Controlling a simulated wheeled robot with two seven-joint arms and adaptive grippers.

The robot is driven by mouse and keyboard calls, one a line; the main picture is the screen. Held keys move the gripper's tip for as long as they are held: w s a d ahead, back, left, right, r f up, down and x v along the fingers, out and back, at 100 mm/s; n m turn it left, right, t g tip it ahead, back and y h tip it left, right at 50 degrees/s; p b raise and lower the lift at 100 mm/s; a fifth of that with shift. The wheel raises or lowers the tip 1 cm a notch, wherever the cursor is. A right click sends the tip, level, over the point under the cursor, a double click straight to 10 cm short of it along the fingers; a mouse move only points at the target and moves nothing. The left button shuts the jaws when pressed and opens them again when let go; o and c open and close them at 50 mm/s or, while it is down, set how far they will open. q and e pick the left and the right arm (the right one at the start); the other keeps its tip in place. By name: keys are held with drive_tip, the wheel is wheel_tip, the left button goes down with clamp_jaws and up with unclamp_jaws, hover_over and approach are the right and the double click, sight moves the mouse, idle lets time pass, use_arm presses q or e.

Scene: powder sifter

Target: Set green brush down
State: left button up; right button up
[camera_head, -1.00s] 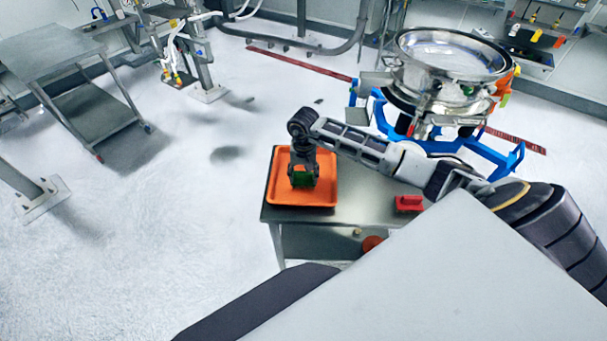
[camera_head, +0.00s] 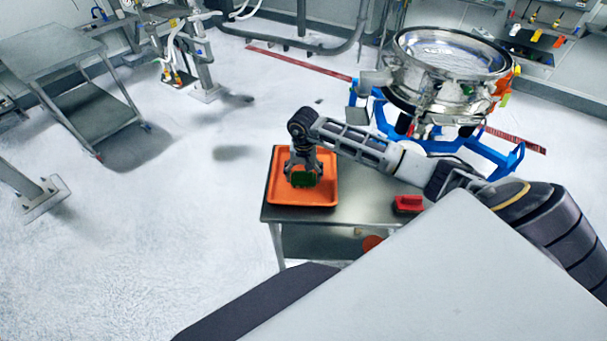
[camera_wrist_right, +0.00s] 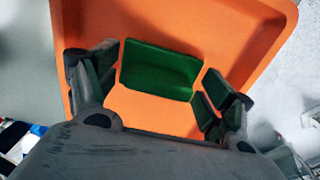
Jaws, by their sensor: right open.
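The green brush (camera_head: 304,179) is at the orange tray (camera_head: 318,198) on the steel table. In the right wrist view the green brush (camera_wrist_right: 160,70) shows as a green block over the orange tray floor (camera_wrist_right: 150,112). My right gripper (camera_head: 303,172) is over the tray, pointing down at the brush. In the wrist view its fingers (camera_wrist_right: 158,86) stand apart, one on each side of the brush, with a gap on both sides. The brush's underside is hidden. My left gripper is not in view.
A red object (camera_head: 408,203) lies on the steel table (camera_head: 365,205) right of the tray. The round steel sifter (camera_head: 452,75) on a blue frame (camera_head: 500,160) stands behind the table. Open floor lies left of the table.

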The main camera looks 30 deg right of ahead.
sight(304, 173)
drive_tip(key=shift+r, duration=0.45)
wheel_tip(304, 173, up, 11)
drive_tip(key=b, duration=0.2)
drive_tip(key=shift+s, duration=0.1)
idle(0.9)
